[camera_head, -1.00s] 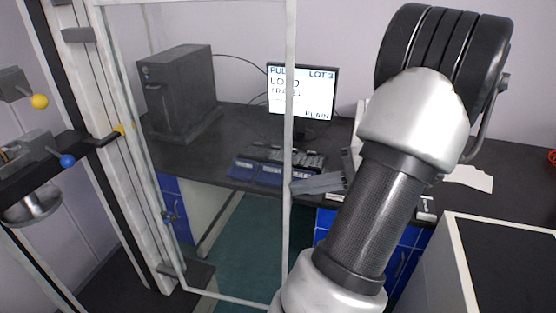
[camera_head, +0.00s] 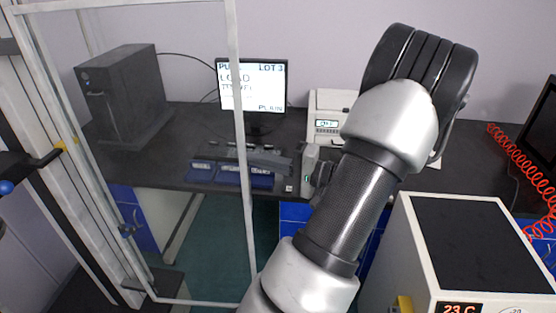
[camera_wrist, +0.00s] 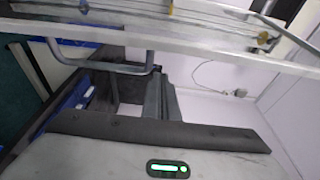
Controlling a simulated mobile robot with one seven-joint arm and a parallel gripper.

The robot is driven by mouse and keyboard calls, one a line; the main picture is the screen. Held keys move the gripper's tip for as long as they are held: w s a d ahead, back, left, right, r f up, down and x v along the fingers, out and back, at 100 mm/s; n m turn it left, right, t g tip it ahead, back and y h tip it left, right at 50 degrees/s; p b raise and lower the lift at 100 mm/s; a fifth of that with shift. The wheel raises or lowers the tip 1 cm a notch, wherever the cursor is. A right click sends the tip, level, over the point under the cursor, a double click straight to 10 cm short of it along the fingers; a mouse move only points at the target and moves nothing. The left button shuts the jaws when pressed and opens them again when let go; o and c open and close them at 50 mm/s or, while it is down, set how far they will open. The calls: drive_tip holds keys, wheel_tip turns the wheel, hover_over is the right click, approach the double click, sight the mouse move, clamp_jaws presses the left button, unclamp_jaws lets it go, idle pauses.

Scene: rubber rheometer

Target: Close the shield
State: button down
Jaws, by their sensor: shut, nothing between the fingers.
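The shield (camera_head: 241,150) is a clear panel in a pale metal frame at the left of the head view. It stands swung out from the white upright of the test machine, so it is open. In the wrist view its frame (camera_wrist: 215,43) runs across the top, with a grey U-shaped handle (camera_wrist: 100,67) on it. My gripper (camera_head: 254,158) is shut and empty, close to the shield's free edge in the head view. In the wrist view its fingers (camera_wrist: 160,97) are close to the handle's right end; I cannot tell whether they touch.
A black computer tower (camera_head: 121,97), a monitor (camera_head: 252,88) and a white device (camera_head: 328,117) stand on the dark bench behind. A white box instrument with a black top (camera_head: 470,240) is at the lower right. A red coiled hose (camera_head: 512,150) hangs at the right.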

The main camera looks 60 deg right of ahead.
drive_tip(key=s+a, duration=0.2)
drive_tip(key=a, duration=0.1)
drive_tip(key=shift+s+a, duration=0.1)
drive_tip(key=shift+a, duration=0.1)
idle(0.4)
